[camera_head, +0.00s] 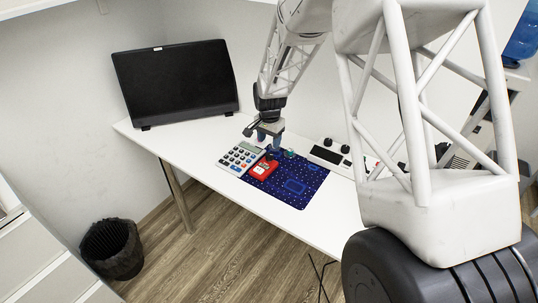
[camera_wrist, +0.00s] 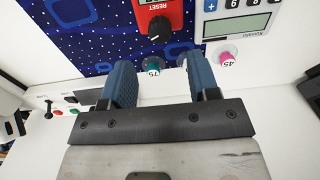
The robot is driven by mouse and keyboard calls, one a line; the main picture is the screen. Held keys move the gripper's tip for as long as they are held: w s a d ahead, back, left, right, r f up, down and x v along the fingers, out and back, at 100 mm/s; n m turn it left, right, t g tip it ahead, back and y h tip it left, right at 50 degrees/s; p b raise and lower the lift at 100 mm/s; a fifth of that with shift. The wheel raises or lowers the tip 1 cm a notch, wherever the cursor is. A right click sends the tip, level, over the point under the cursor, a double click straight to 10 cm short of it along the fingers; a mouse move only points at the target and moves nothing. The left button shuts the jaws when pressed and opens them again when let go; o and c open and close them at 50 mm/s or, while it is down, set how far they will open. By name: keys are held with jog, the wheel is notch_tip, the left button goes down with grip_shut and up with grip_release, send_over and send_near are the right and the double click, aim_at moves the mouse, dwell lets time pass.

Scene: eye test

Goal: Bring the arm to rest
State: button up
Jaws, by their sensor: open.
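My gripper (camera_head: 270,131) is over the far edge of the blue patterned mat on the white table, pointing down. In the wrist view my gripper (camera_wrist: 159,66) shows two blue fingers spread apart, with nothing held between them. A small teal piece marked 75 (camera_wrist: 153,66) shows in the gap between the fingers, apparently below them. My arm reaches in from the right in the head view. The height of the fingertips above the table is hard to tell.
On the table (camera_head: 220,182) are a red device (camera_head: 263,170), a calculator (camera_head: 241,156), the blue mat (camera_head: 300,196), a white box with dark knobs (camera_head: 326,156) and a black monitor (camera_head: 175,82). A pink piece marked 45 (camera_wrist: 228,57) lies near the calculator. A dark bin (camera_head: 112,250) stands on the floor.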

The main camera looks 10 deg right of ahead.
aim_at(269, 154)
jog(key=shift+f, duration=0.2)
jog(key=shift+f, duration=3.8)
jog(key=shift+c, duration=0.4)
jog(key=c, duration=0.7)
